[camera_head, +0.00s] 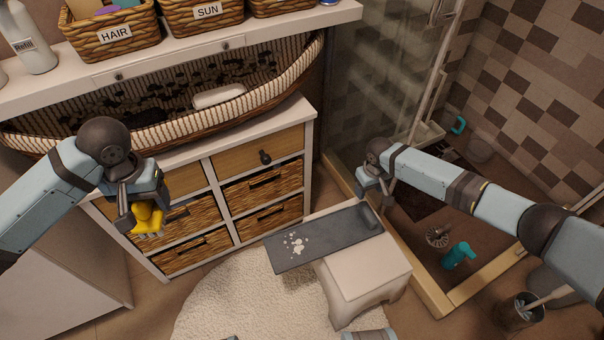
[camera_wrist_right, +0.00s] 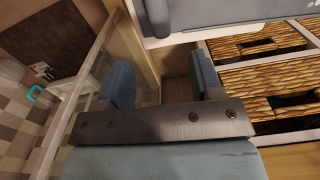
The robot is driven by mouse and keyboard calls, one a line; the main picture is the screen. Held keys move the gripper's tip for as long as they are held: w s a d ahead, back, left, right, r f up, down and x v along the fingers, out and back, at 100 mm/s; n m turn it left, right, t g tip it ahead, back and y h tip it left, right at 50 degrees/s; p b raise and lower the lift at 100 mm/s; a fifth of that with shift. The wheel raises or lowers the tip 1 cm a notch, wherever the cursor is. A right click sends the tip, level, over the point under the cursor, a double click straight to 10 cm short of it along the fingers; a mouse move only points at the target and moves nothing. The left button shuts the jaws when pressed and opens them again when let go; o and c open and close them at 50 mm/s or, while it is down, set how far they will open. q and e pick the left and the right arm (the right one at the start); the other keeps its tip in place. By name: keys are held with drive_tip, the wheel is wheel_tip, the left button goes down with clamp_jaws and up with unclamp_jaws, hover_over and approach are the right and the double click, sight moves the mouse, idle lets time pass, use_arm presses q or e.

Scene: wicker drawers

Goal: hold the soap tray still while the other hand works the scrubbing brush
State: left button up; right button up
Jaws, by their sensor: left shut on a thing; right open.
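The grey soap tray (camera_head: 325,238) lies across the white stool (camera_head: 365,268) and overhangs its left side. White foam-like spots mark its left end and a raised part stands at its right end. My right gripper (camera_head: 374,194) is open just above and behind that end. In the right wrist view its open fingers (camera_wrist_right: 162,82) have nothing between them, and the tray's edge (camera_wrist_right: 235,18) crosses the top. My left gripper (camera_head: 138,205) is shut on a yellow thing (camera_head: 148,219) in front of the drawers, left of the tray. I cannot tell whether it is the scrubbing brush.
The wicker drawer cabinet (camera_head: 257,160) stands behind the tray, close to both arms. The shower's raised sill (camera_head: 437,304) and glass are at the right. A round cream rug (camera_head: 222,300) lies in front.

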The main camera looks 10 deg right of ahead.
sight(364, 205)
use_arm(q)
wheel_tip(364, 205, down, 5)
drive_tip(key=b, duration=0.4)
use_arm(e)
wheel_tip(364, 205, down, 10)
drive_tip(key=shift+f, duration=0.15)
clamp_jaws()
idle(0.5)
